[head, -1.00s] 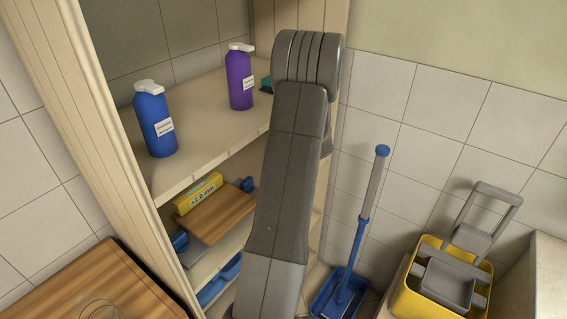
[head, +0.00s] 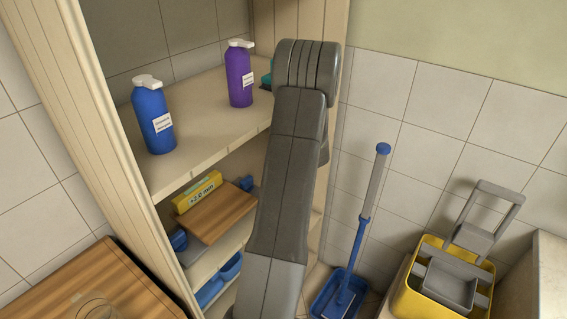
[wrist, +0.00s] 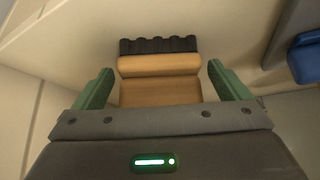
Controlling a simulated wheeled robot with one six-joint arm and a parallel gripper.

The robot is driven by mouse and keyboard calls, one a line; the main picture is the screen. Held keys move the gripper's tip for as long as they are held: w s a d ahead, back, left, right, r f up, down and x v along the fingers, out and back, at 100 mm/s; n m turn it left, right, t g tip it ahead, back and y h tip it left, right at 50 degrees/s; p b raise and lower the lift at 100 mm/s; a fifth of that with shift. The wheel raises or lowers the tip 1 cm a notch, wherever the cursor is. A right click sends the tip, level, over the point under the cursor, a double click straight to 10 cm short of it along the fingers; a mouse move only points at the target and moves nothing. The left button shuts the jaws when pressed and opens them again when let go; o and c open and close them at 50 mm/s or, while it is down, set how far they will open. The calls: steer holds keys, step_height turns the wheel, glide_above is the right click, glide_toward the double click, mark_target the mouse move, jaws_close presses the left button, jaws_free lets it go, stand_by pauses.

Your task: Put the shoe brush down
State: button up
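The shoe brush (wrist: 160,65), with a wooden body and a dark bristle strip along its far edge, shows in the wrist view. My gripper (wrist: 160,72) has its two green fingers spread on either side of the brush, with a visible gap on each side. The near end of the brush is hidden by the gripper body. The brush appears to lie on a pale surface, though contact is hard to judge. In the head view my arm hides the gripper, and I cannot make out the brush.
A shelf unit (head: 225,125) holds a blue bottle (head: 153,118) and a purple bottle (head: 240,78) on its upper board. Below are a yellow box (head: 197,192) and a wooden board (head: 215,213). A blue-handled mop (head: 366,205) and yellow bucket (head: 425,300) stand right. A blue object (wrist: 306,60) shows in the wrist view.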

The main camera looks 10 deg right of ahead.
steer(key=shift+d+r, duration=0.1)
steer(key=shift+r, duration=0.25)
steer(key=p+v, duration=0.2)
steer(key=v, duration=0.9)
steer(key=shift+s+r+p, duration=0.25)
steer(key=shift+p, duration=0.05)
